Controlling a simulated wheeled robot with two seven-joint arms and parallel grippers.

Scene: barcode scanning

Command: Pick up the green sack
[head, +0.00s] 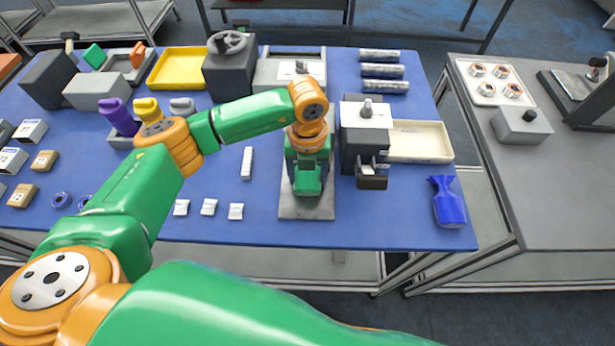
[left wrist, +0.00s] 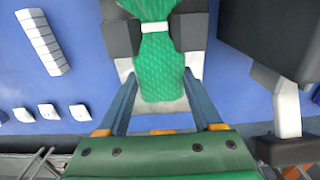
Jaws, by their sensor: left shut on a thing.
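The green sack (left wrist: 163,75) shows in the left wrist view, textured, with a white band around its neck. My left gripper (left wrist: 156,35) is shut on it, a dark finger pad on each side of the neck. In the head view my left gripper (head: 308,168) points down over a pale grey plate (head: 292,211) near the middle of the blue table. There the hand and fingers hide much of the sack. I cannot tell whether the sack touches the plate. My right gripper is not in view.
A dark grey machine (head: 351,151) stands close to the right of the gripper, with a cream tray (head: 425,138) beyond it. A blue sack (head: 448,205) is at the table's right front. A white strip (head: 247,163) and several small white pieces lie to the left.

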